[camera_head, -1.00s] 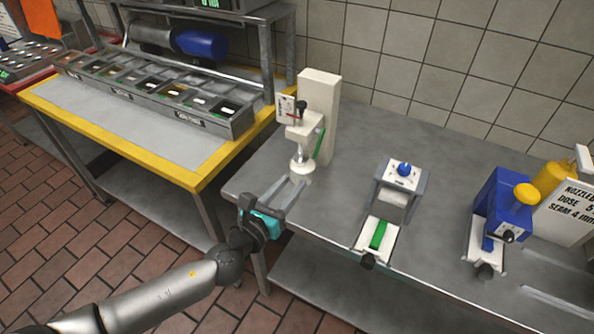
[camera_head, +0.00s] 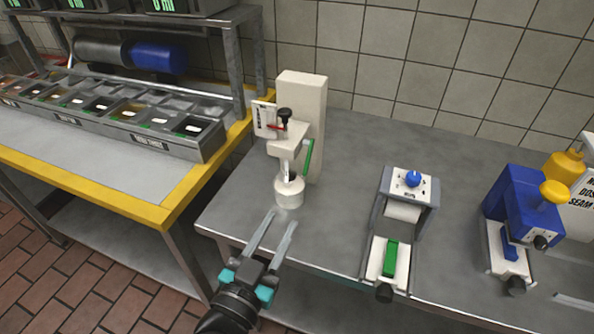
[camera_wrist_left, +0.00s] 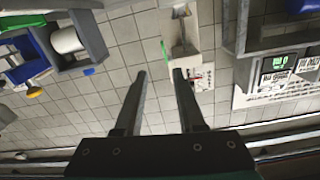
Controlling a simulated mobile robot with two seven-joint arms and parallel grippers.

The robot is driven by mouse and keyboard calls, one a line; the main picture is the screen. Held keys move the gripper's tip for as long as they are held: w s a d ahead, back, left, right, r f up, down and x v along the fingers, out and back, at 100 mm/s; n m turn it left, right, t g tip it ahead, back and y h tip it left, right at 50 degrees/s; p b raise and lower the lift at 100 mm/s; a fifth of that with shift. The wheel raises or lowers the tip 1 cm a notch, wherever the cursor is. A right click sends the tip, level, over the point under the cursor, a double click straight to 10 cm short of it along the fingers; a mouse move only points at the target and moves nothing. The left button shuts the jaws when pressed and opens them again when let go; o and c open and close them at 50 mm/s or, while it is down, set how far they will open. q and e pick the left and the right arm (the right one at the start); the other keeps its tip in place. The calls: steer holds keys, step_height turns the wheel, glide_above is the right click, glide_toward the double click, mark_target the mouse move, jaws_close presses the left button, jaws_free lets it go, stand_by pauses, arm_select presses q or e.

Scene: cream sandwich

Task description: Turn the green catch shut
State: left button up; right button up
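A thin green lever (camera_head: 308,158) slants along the right side of a cream upright dispenser (camera_head: 312,98) on the steel table. It also shows as a green strip in the left wrist view (camera_wrist_left: 164,51). A green block (camera_head: 390,258) lies on the white tray of a grey device further right. I cannot tell for certain which of the two is the catch. My left gripper (camera_head: 281,219) is open and empty, its fingers pointing towards the dispenser's foot, short of the green lever. In the left wrist view the gripper (camera_wrist_left: 160,74) has a clear gap. My right gripper is not in view.
The dispenser's round white cup (camera_head: 289,191) sits just beyond my fingertips. A grey device with a blue knob (camera_head: 413,179) and a blue machine (camera_head: 520,205) stand to the right. A yellow-edged table (camera_head: 150,213) with food bins is at left. Bare steel lies between dispenser and grey device.

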mark_target(305, 171)
arm_select(q)
steer(key=shift+n, duration=0.8)
steer(key=x, duration=1.5)
steer(key=shift+w+a, duration=0.15)
steer(key=shift+a, duration=0.15)
steer(key=shift+c, duration=0.4)
jaws_close()
